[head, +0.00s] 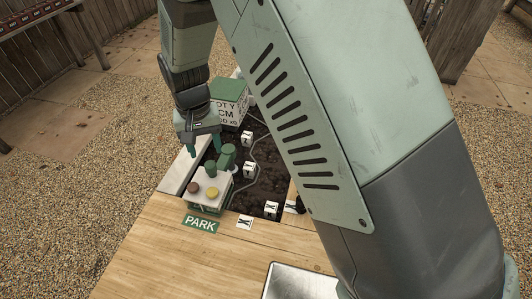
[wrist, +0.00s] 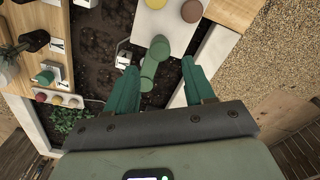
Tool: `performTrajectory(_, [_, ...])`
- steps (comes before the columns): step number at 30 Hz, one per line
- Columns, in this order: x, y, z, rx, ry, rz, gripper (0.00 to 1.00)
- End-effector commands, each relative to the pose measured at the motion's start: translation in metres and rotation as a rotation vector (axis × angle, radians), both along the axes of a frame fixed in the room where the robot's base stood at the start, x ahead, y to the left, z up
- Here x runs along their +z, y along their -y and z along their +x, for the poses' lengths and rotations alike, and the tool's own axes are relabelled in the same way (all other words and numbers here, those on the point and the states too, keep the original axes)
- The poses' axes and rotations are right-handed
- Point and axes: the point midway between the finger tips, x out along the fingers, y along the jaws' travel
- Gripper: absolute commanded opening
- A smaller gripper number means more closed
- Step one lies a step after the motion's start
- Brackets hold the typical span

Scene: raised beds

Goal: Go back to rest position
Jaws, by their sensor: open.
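My gripper (head: 205,147) hangs with its green fingers pointing down above the left side of the raised bed. In the wrist view my gripper (wrist: 159,78) is open, its two fingers spread wide apart. A green object with rounded ends (wrist: 152,69) shows between the fingers, not touching either one; its height below them is hard to tell. In the head view the green rounded pieces (head: 227,155) stand just in front of my gripper. The green PARK sign (head: 200,224) lies on the wooden surface near the bed's front left.
A pale block with brown and yellow knobs (head: 208,191) stands behind the PARK sign. A lettered white box with a green top (head: 229,112) stands behind my gripper. The wooden worktop (head: 170,262) is clear at front left.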

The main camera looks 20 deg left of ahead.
Motion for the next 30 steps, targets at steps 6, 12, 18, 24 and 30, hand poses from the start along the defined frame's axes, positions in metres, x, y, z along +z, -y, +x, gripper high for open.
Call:
performTrajectory(6, [0.005,0.000,0.000,0.000,0.000,0.000,0.53])
performTrajectory(12, [0.005,0.000,0.000,0.000,0.000,0.000,0.53])
performTrajectory(18, [0.008,0.002,0.002,-0.003,0.002,0.002,0.53])
performTrajectory(24, [0.065,0.042,0.024,-0.058,0.043,0.042,0.53])
performTrajectory(30, [0.157,0.131,0.037,-0.155,0.125,0.098,0.53])
